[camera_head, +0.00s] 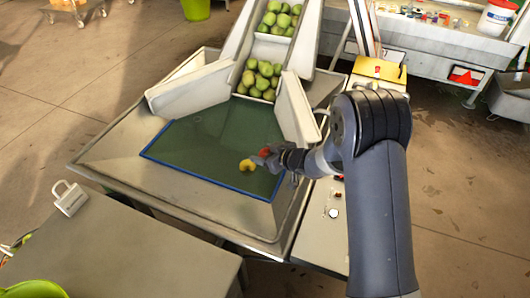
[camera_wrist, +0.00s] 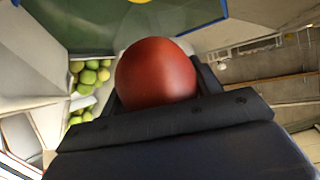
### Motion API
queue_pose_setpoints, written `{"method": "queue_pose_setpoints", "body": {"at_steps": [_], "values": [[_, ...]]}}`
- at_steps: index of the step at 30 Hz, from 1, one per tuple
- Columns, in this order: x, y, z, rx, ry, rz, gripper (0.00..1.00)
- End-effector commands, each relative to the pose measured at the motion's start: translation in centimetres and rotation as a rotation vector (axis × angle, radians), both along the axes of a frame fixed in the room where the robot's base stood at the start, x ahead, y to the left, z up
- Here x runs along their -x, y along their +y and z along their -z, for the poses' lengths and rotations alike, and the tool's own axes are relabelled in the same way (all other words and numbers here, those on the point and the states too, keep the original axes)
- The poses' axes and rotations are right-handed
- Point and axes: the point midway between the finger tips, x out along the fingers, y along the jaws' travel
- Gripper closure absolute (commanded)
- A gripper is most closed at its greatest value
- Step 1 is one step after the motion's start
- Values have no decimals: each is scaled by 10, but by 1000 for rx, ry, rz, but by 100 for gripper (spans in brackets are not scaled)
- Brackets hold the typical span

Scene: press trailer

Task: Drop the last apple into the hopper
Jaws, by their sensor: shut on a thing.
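My gripper (camera_head: 268,155) is shut on a red apple (camera_wrist: 155,72), which fills the middle of the wrist view. In the head view the red apple (camera_head: 264,152) shows only as a small red patch, partly hidden by the fingers. The gripper is over the right part of the hopper (camera_head: 110,160), a wide metal tray with a dark green, blue-edged area (camera_head: 205,150) in its middle. A yellow apple (camera_head: 247,165) shows just left of the gripper against the green area; I cannot tell its exact height. The green area also shows in the wrist view (camera_wrist: 75,25).
Green apples (camera_head: 262,80) fill a chute with pale side walls (camera_head: 192,90) behind the tray. A grey table (camera_head: 130,250) with a white padlock-shaped object (camera_head: 69,198) stands at front left. A white bucket (camera_head: 497,17) stands on the trailer at back right.

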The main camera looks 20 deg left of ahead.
Motion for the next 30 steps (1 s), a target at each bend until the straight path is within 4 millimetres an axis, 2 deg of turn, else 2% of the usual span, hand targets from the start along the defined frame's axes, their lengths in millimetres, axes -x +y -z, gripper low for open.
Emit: {"method": "queue_pose_setpoints", "body": {"at_steps": [1,4,14,15,24,30], "values": [[0,0,11,-1,0,0,66],[0,0,18,-1,0,0,66],[0,0,19,-1,0,0,66],[0,0,19,-1,0,0,39],[0,0,19,-1,0,0,14],[0,0,20,1,0,0,14]]}}
